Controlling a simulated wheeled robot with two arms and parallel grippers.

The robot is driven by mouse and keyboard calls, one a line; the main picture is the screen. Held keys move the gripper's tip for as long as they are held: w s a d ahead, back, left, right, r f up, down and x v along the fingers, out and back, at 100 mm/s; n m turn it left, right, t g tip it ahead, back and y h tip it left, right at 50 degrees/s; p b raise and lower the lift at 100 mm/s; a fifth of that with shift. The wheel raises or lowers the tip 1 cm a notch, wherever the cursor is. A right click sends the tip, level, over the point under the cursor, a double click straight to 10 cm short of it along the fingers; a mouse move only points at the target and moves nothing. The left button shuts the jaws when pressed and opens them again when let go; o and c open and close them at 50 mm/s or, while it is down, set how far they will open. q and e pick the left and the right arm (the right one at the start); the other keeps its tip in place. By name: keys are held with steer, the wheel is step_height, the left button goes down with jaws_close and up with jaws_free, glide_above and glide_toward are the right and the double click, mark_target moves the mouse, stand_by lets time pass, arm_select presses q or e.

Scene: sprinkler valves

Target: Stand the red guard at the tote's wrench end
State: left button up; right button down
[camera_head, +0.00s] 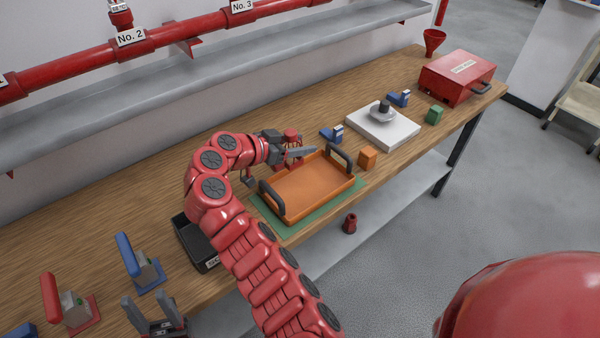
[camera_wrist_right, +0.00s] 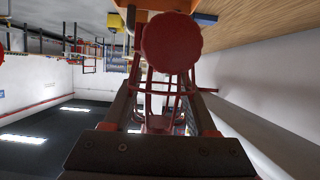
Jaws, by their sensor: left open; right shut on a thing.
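The orange tote (camera_head: 305,192) with black handles at both ends lies on a green mat (camera_head: 292,231). My right gripper (camera_head: 290,152) is at the tote's far back edge. It is shut on the red guard (camera_head: 291,136), which is partly hidden by the gripper in the head view. In the right wrist view the guard (camera_wrist_right: 172,42) shows as a round red cap with a thin red cage between the fingers. I cannot tell whether it touches the table. My left gripper (camera_head: 151,304) is open and empty at the lower left, near the bench front. No wrench is clearly recognisable.
A red case (camera_head: 457,78) is farther right. A black bin (camera_head: 188,238) and lever stands (camera_head: 140,265) are left. The back strip is clear.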

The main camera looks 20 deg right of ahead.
step_height(320, 180, down, 10)
steer(key=shift+w+r+p, duration=0.1)
steer(key=shift+r+p, duration=0.1)
steer(key=shift+p, duration=0.55)
steer(key=shift+f+b, duration=0.65)
steer(key=shift+b, duration=0.4)
